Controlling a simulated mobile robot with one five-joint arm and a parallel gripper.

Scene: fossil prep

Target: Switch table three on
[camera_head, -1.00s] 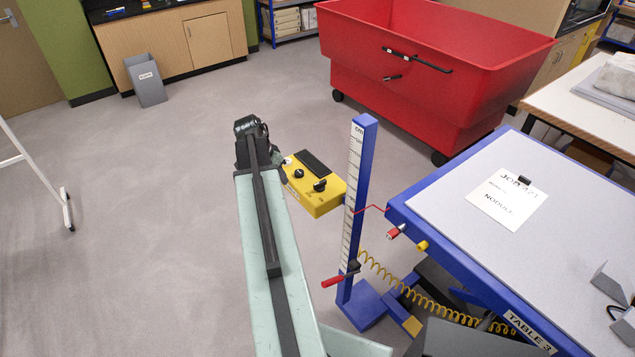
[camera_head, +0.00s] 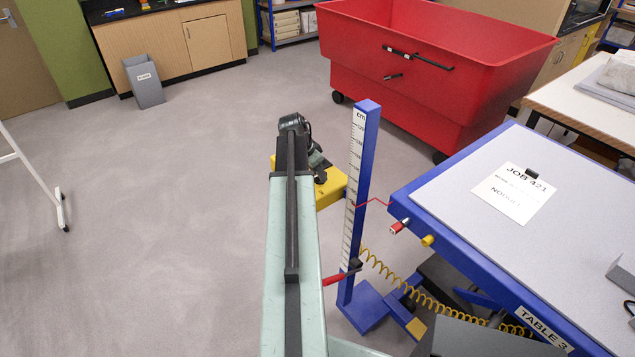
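Table three (camera_head: 467,222) is a blue-framed lift table with a grey top, at the right, with a "TABLE 3" label (camera_head: 545,328) on its front edge. A yellow control box (camera_head: 331,188) stands left of a blue post with a cm scale (camera_head: 362,190). My pale green arm reaches up the middle and hides most of the box, including most of its controls. My gripper (camera_head: 315,152) is at the arm's far end, over or in front of the box. Its fingers are not clear, and I cannot tell whether it touches the box.
A red bin on wheels (camera_head: 430,75) stands behind. A coiled yellow cable (camera_head: 400,285) and a red lever (camera_head: 338,277) are close right of my arm. A sheet marked "JOB 421" (camera_head: 513,193) lies on the table.

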